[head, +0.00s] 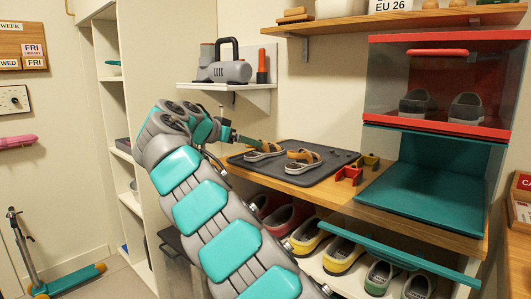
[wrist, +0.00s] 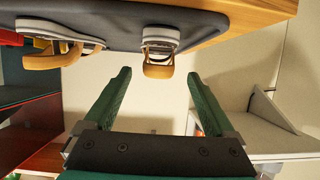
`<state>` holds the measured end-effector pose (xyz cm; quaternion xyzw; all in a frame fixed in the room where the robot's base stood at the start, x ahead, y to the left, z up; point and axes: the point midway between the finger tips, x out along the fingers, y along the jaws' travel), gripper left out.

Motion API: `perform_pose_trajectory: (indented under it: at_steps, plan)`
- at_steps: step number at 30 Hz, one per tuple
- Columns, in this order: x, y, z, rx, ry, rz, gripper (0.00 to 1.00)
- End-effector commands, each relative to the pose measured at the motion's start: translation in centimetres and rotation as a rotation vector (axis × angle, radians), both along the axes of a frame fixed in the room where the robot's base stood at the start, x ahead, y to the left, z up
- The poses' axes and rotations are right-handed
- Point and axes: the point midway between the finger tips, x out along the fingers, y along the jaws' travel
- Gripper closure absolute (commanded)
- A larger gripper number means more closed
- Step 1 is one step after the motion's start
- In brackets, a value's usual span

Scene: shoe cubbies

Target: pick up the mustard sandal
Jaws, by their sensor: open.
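Two mustard sandals with grey soles sit on a dark tray on the wooden bench. In the head view one sandal (head: 264,151) is at the tray's left, and the other sandal (head: 303,160) is to its right. In the wrist view, which looks upside down, the nearer sandal (wrist: 158,42) lies ahead of the gap between my fingertips, and the other (wrist: 62,48) is off to the left. My gripper (wrist: 159,74) is open and empty, with its green fingers short of the nearer sandal. In the head view my arm partly hides the gripper.
The dark tray (head: 325,177) also bears small dark items at its right. Red (head: 348,175) and yellow-green (head: 370,162) pieces stand beside it. A teal bin (head: 430,180) is right, below a red bin (head: 440,125) with shoes. A white wall shelf (head: 235,87) hangs above the bench.

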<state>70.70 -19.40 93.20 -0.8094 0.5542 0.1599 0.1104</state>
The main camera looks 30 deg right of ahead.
Motion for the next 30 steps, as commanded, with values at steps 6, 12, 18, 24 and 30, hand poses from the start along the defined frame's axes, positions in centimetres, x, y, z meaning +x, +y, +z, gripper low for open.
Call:
perform_pose_trajectory:
  at_steps: [6, 12, 18, 24, 30]
  plan:
    - [0.9, -2.9, -1.3, 0.003, 0.004, -0.005, 0.10]
    - [1.4, -3.8, -1.8, 0.000, 0.002, -0.001, 0.10]
    - [1.4, -3.7, -1.8, 0.000, 0.002, -0.001, 0.18]
    - [1.4, -3.7, -1.8, 0.001, 0.002, -0.001, 0.41]
    - [1.4, -3.7, -1.8, 0.001, 0.002, -0.001, 0.63]
